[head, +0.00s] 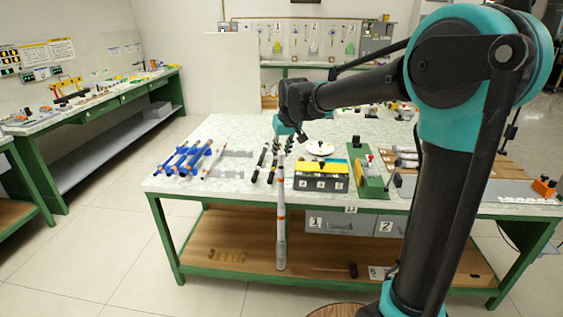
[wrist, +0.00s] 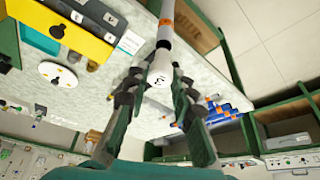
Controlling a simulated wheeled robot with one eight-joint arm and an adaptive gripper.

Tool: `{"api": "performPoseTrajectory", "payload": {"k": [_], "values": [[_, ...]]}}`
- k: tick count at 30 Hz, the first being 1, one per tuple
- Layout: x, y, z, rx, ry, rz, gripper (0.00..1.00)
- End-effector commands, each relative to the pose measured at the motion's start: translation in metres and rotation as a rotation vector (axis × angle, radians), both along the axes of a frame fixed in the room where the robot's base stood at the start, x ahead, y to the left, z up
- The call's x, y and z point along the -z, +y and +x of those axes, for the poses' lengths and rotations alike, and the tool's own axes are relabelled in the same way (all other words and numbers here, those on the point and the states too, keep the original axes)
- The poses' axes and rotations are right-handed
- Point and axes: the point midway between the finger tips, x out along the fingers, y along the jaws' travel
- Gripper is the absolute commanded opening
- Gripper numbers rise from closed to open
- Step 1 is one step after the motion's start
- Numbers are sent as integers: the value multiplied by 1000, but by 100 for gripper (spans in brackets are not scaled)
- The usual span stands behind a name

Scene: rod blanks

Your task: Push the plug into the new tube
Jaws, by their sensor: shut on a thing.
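My gripper (wrist: 160,82) is shut on a long tube (head: 281,215). In the head view the tube hangs upright at the table's front edge, pale grey with orange bands and a darker lower end. In the wrist view the tube (wrist: 166,25) runs away from between the fingers, and its near white end bears a "3". In the head view my gripper (head: 284,142) is above the table's front part, small and partly hidden by dark links. I cannot make out a separate plug or tell which tube is the new one.
The table (head: 235,132) holds blue rods (head: 186,158) at left, dark rods (head: 262,160), a yellow-and-black box (head: 322,168), a white disc (head: 320,148), a green fixture (head: 371,183) and grey rods (head: 405,158). Drawers (head: 340,224) hang beneath. Floor at the front left is clear.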

Motion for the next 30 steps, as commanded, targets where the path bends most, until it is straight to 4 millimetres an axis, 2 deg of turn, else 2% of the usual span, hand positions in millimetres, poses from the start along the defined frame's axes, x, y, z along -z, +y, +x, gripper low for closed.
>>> {"api": "performPoseTrajectory", "payload": {"k": [10, 22, 23, 27, 30], "values": [[37, 0, 0, 0, 0, 0, 13], [43, 0, 0, 0, 0, 0, 13], [43, 0, 0, 0, 0, 0, 25], [43, 0, 0, 0, 0, 0, 43], [43, 0, 0, 0, 0, 0, 45]]}}
